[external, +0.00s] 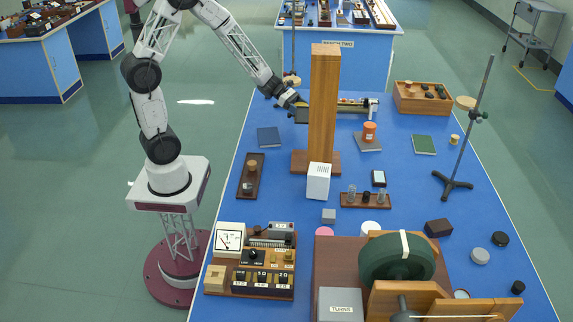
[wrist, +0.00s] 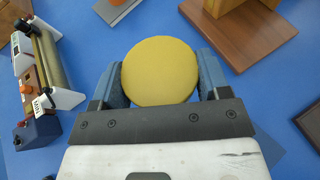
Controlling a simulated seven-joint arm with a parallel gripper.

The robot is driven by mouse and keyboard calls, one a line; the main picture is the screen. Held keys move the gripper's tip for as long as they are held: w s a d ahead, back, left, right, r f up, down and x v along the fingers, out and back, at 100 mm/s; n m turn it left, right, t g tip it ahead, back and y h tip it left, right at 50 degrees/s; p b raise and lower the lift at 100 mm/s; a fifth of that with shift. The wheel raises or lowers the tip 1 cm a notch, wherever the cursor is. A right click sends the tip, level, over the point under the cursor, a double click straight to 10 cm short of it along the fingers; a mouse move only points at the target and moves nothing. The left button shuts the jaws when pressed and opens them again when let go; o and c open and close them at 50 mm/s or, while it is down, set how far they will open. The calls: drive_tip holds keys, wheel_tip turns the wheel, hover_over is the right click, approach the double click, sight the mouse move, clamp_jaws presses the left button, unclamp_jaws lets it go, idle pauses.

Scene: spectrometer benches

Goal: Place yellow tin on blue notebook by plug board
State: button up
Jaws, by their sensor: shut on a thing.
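My gripper (wrist: 160,82) is shut on the round yellow tin (wrist: 160,70), with one finger on each side of it. In the external view my gripper (external: 299,109) is above the far part of the blue bench, beside the tall wooden column (external: 324,100). The tin is hard to make out there. The blue notebook (external: 268,137) lies flat on the bench, left of the column and nearer the camera than my gripper. Its top is bare. I cannot tell for certain which item is the plug board; a brown board (external: 246,188) with a small knob lies near the notebook.
The column's wooden base (wrist: 235,38) is close to the tin. A long instrument (wrist: 45,75) is at left in the wrist view. A grey notebook (external: 368,147) carries an orange jar (external: 369,131). A green notebook (external: 424,144) lies further right.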

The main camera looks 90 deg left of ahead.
drive_tip(key=s+d+m+g+h, duration=0.1)
drive_tip(key=s+d+h, duration=0.1)
drive_tip(key=s, duration=1.3)
drive_tip(key=shift+d+m, duration=0.4)
hover_over(268, 135)
drive_tip(key=shift+s+f, duration=0.1)
drive_tip(key=shift+f, duration=2.15)
drive_tip(key=shift+f, duration=1.7)
drive_tip(key=shift+f, duration=0.15)
drive_tip(key=o, duration=1)
